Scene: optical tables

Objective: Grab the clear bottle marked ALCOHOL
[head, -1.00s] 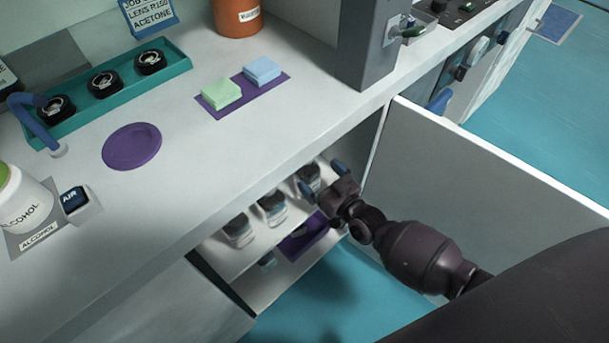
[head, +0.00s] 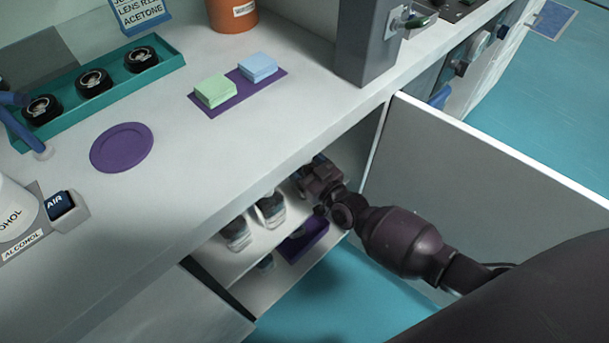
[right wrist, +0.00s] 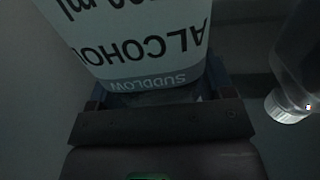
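The clear bottle marked ALCOHOL (right wrist: 140,40) fills the upper middle of the right wrist view, its white label upside down. My right gripper (right wrist: 155,92) is right at it, with a blue-padded finger showing on each side. The fingers are wide apart; I see no clear grip on the bottle. In the head view my right gripper (head: 312,172) reaches into the open cabinet, at the far end of the upper shelf, and mostly hides this bottle. My left gripper is not in view.
Two similar bottles (head: 270,208) (head: 237,232) stand beside it on the shelf; a clear bottle (right wrist: 298,75) shows close by in the wrist view. A purple tray (head: 303,240) lies below. The open cabinet door (head: 480,180) is right of my arm, the counter (head: 215,160) above.

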